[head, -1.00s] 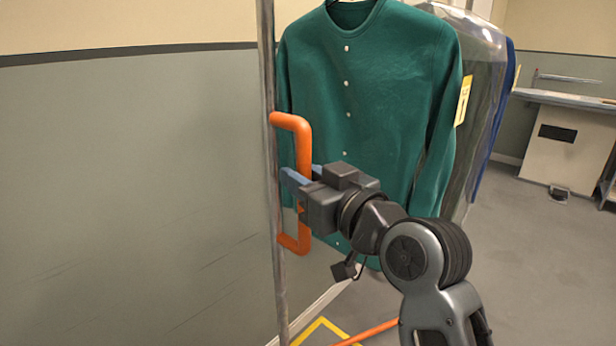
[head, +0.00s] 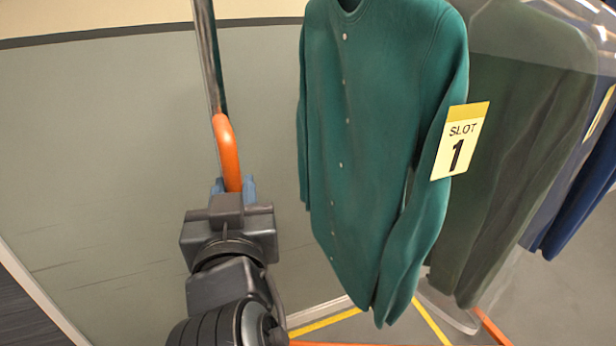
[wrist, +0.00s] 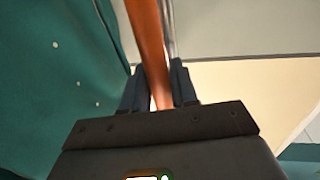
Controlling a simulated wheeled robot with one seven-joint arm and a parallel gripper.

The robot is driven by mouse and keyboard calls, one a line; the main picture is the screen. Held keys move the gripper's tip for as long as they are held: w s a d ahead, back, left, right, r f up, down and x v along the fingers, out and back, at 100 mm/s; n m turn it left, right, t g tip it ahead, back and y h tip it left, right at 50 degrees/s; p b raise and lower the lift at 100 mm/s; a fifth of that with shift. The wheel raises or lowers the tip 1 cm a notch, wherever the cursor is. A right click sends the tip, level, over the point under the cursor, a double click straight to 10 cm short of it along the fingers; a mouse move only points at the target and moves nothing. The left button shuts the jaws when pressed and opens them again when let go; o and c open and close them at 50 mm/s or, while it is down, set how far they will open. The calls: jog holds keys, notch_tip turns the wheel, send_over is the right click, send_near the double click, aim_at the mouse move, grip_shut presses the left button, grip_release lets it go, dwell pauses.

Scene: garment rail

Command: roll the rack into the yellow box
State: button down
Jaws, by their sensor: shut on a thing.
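The garment rack shows as a metal upright (head: 206,50) with an orange handle (head: 226,150) on it. My gripper (head: 235,187) is shut around the handle; in the wrist view the orange bar (wrist: 150,55) passes between the two fingers (wrist: 157,90). A green buttoned cardigan (head: 385,130) hangs on the rack just right of the handle. The yellow box shows as floor lines (head: 325,321) below the cardigan; most of its outline is hidden or out of view. An orange base bar (head: 490,325) of the rack is low at the right.
A yellow "SLOT 1" tag (head: 461,140) hangs by the cardigan's sleeve. Behind it hang a dark garment in clear plastic (head: 520,130) and a blue garment (head: 585,205). A grey wall (head: 110,180) stands close on the left. Some grey floor shows at the lower right.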

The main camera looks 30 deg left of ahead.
jog(key=s+a+b, duration=0.7)
jog(key=s+a, duration=0.9)
jog(key=s, duration=0.4)
jog(key=shift+s, duration=0.15)
jog(key=c, duration=1)
grip_release()
jog(key=shift+b+v, duration=0.35)
jog(key=shift+v, duration=3.55)
jog(key=shift+f, duration=0.1)
